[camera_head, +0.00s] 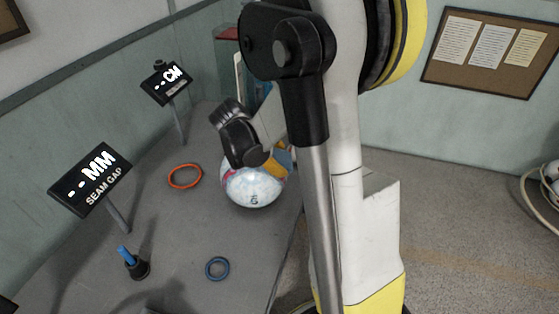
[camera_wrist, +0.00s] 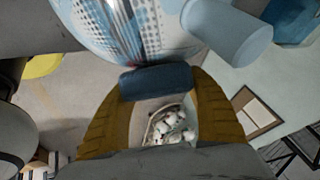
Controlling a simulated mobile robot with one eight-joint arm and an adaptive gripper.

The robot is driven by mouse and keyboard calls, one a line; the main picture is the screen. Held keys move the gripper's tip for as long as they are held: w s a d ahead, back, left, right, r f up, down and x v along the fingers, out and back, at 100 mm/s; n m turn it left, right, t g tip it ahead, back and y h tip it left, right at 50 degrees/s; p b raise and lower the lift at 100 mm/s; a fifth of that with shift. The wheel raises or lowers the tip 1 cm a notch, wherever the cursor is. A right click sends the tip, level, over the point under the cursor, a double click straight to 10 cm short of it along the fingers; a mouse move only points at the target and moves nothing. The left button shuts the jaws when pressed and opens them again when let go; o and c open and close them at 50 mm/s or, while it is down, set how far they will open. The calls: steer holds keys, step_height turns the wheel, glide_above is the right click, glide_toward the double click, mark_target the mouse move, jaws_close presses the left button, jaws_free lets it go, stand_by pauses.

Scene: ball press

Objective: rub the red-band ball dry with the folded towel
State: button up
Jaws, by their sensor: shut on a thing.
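The ball (camera_head: 254,188) is white with pale blue patterning and sits on the grey table. A pink-red patch shows on its left side; a full red band cannot be made out. In the wrist view the ball (camera_wrist: 135,28) fills the top, with a trace of red at its lower edge. My gripper (camera_wrist: 155,88) has yellow-brown fingers shut on a dark blue folded pad, which looks like the towel (camera_wrist: 155,80). The towel lies at the ball's edge and seems to touch it. In the head view my gripper (camera_head: 277,160) is over the ball's upper right side, partly hiding it.
An orange ring (camera_head: 185,176), a blue ring (camera_head: 217,268) and a blue-tipped black peg (camera_head: 131,262) are on the table. A pale blue cylinder (camera_wrist: 226,32) is beside the ball.

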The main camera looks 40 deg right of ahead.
steer(key=shift+w+d, duration=0.5)
steer(key=shift+d, duration=0.4)
steer(key=shift+s+a, duration=0.4)
steer(key=shift+a, duration=0.25)
steer(key=shift+s+a, duration=0.35)
steer(key=shift+a, duration=0.3)
steer(key=shift+w+d, duration=0.4)
steer(key=shift+d, duration=0.25)
steer(key=shift+w+d, duration=0.35)
steer(key=shift+d, duration=0.3)
steer(key=shift+s+a+b, duration=0.2)
steer(key=shift+s+a, duration=0.2)
steer(key=shift+a, duration=0.25)
steer(key=shift+s+a+b, duration=0.2)
steer(key=shift+s+a, duration=0.15)
steer(key=shift+a, duration=0.3)
steer(key=shift+s+d+r+p, duration=0.35)
steer(key=shift+s+r+p, duration=0.25)
steer(key=shift+r, duration=0.1)
steer(key=shift+s+d+r+p, duration=0.3)
steer(key=shift+s+r+p, duration=0.3)
steer(key=shift+r, duration=0.15)
steer(key=shift+s+d+r+p, duration=0.35)
steer(key=shift+s+r+p, duration=0.15)
steer(key=shift+r+p, duration=0.15)
steer(key=shift+s+r, duration=0.1)
